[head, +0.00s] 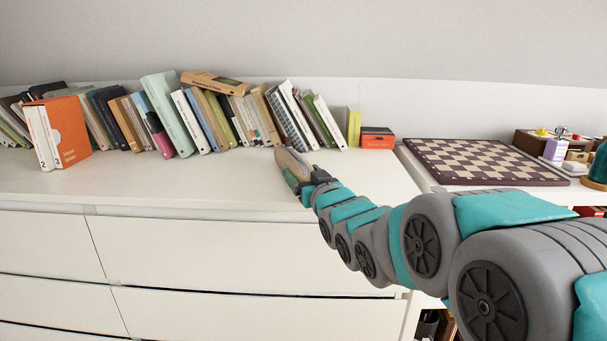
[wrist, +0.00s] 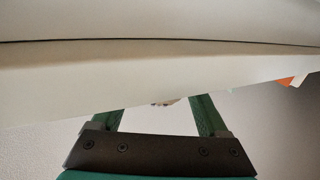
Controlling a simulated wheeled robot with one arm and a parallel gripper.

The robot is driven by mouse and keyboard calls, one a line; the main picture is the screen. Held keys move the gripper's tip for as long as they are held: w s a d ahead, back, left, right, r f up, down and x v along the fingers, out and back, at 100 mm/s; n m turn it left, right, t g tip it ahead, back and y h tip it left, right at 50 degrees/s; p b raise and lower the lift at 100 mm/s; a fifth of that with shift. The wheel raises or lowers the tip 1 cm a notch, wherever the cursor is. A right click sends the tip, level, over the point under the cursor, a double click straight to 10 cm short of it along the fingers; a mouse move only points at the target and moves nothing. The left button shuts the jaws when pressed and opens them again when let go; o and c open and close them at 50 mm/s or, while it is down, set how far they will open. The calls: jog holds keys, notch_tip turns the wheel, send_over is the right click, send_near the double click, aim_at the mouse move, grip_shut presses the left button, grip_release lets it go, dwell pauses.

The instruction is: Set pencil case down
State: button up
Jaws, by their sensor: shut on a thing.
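The pencil case (head: 291,160) is a long, brownish-beige thing at the end of my arm in the head view, over the right part of the white dresser top (head: 180,182). My gripper (head: 298,181) is shut on it, near the dresser's front edge. I cannot tell whether the case touches the dresser top. In the wrist view, the two green fingers run up behind the pale dresser edge, which hides their tips. Only a small brown bit of the case (wrist: 166,102) shows between them.
A row of leaning books (head: 215,118) lines the back, with an orange boxed set (head: 68,133) at left. A small orange-and-dark box (head: 377,138) stands right of the row. A chessboard (head: 484,161) lies further right. The dresser top's front strip is clear.

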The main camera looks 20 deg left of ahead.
jog(key=shift+f, duration=0.15)
jog(key=o, duration=1.5)
jog(key=shift+c, duration=0.2)
jog(key=shift+r, duration=0.25)
jog(key=v, duration=1.2)
jog(key=shift+b, duration=0.4)
jog(key=shift+f, duration=0.1)
